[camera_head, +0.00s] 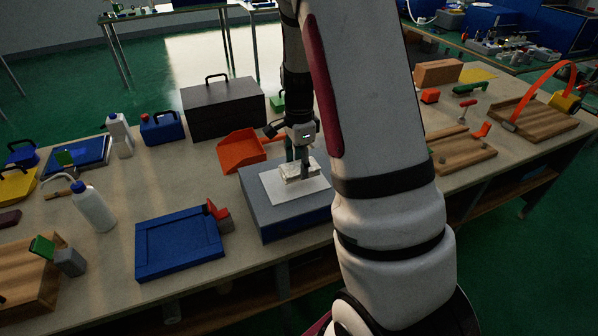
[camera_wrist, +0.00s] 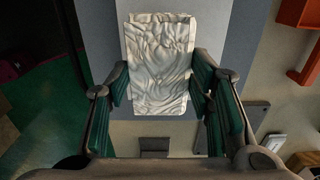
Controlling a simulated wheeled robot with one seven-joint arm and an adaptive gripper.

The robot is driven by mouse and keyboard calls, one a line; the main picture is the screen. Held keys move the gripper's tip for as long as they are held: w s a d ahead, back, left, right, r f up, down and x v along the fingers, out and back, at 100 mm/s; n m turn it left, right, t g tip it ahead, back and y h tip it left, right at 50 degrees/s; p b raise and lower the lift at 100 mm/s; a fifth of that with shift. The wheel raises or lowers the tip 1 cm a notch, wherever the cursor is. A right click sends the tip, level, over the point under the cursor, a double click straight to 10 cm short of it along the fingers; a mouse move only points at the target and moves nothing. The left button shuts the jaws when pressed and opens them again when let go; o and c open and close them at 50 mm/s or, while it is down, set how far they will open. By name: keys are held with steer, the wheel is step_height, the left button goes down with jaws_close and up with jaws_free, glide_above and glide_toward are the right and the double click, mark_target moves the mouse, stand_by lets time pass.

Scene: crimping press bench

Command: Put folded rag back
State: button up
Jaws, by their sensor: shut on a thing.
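The folded rag (camera_wrist: 158,65) is a pale, wrinkled cloth block, seen from above in the wrist view. My gripper (camera_wrist: 160,90) is shut on it, with a green-padded finger on each side. In the head view, the rag (camera_head: 291,175) shows at the tips of my gripper (camera_head: 299,165). It is over a white sheet (camera_head: 285,190) on top of a grey-blue box (camera_head: 262,211). I cannot tell if the rag touches the sheet.
An orange dustpan (camera_head: 240,151) lies behind the grey-blue box, and a black toolbox (camera_head: 222,107) stands further back. A blue tray (camera_head: 178,244) and a white bottle (camera_head: 92,207) are to the left. Wooden boards (camera_head: 462,152) lie to the right. My arm hides part of the bench.

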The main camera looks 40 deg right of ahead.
mark_target(299, 167)
steer(key=shift+f, duration=1.65)
steer(key=shift+f, duration=0.1)
steer(key=o, duration=1.1)
steer(key=shift+o, duration=0.2)
